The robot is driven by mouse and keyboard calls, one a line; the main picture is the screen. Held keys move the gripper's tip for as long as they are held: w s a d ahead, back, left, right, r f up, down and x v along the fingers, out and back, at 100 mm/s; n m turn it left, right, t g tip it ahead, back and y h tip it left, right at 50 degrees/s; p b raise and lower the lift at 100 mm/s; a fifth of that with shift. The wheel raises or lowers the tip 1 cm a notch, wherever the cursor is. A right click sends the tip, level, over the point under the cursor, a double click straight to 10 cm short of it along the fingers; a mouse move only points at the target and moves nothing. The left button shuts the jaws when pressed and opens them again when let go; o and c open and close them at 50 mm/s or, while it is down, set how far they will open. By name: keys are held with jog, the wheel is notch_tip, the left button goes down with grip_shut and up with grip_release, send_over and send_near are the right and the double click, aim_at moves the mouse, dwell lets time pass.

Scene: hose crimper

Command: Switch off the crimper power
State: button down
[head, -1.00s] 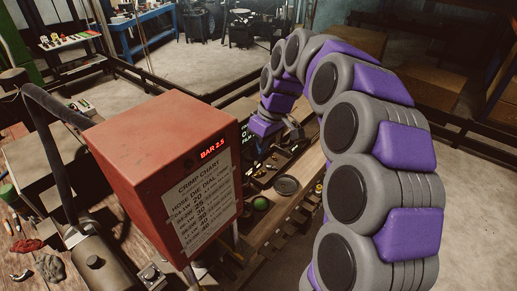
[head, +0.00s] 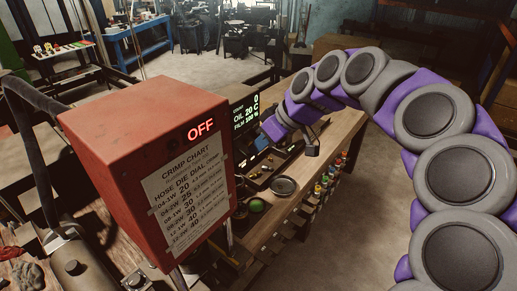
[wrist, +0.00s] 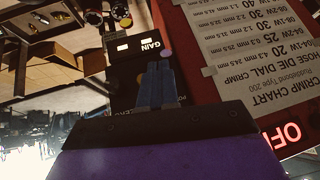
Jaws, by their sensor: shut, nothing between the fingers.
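The red crimper box (head: 140,150) stands at the left of the head view. Its red display (head: 201,128) reads OFF, and a white crimp chart (head: 188,190) is fixed to its face. In the wrist view, the box (wrist: 205,85) and chart (wrist: 250,50) appear upside down, and part of the lit display (wrist: 283,138) shows. My gripper (wrist: 158,68) is shut and empty in front of a black panel (wrist: 125,75) marked GAIN. In the head view my arm's purple end (head: 277,125) is right of the box, with the fingertips unclear. Whether they touch the panel cannot be told.
A dark screen (head: 245,112) with count, oil and film readings stands behind the box. The wooden bench (head: 290,205) holds a round dark dish (head: 284,186), with several coloured-capped items (head: 328,180) along its right side. Open floor (head: 370,215) lies right of the bench.

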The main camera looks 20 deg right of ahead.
jog(key=shift+a+r, duration=0.15)
jog(key=shift+r, duration=0.65)
jog(key=shift+s+r, duration=0.1)
